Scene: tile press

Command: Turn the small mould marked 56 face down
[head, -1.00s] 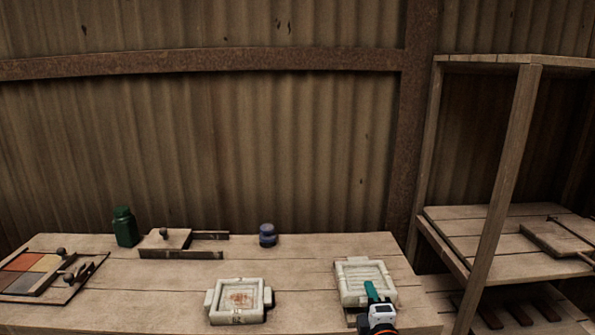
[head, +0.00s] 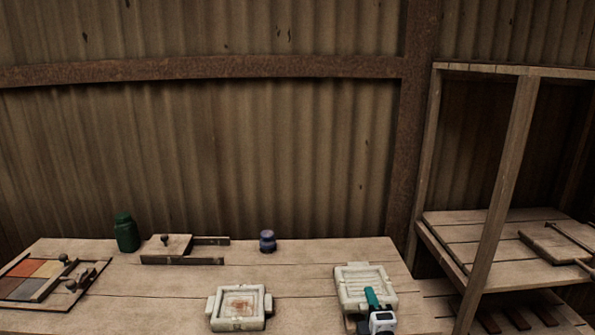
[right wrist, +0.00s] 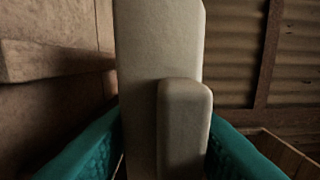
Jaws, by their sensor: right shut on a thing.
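Two small pale moulds show in the head view. The right one (head: 352,272) has its hollow, ridged face up. My right gripper (head: 371,297) is at its near edge, with teal fingers shut on it. In the right wrist view a pale mould side with a lug (right wrist: 184,130) stands between the teal fingers. The left mould (head: 222,321) sits face up on the table with a brownish stain inside and a small mark on its front. I cannot read a number on either mould. My left gripper is not in view.
A tray of coloured squares (head: 35,270) is at left. A wooden shelf (head: 490,228) stands at right. The table's middle is clear.

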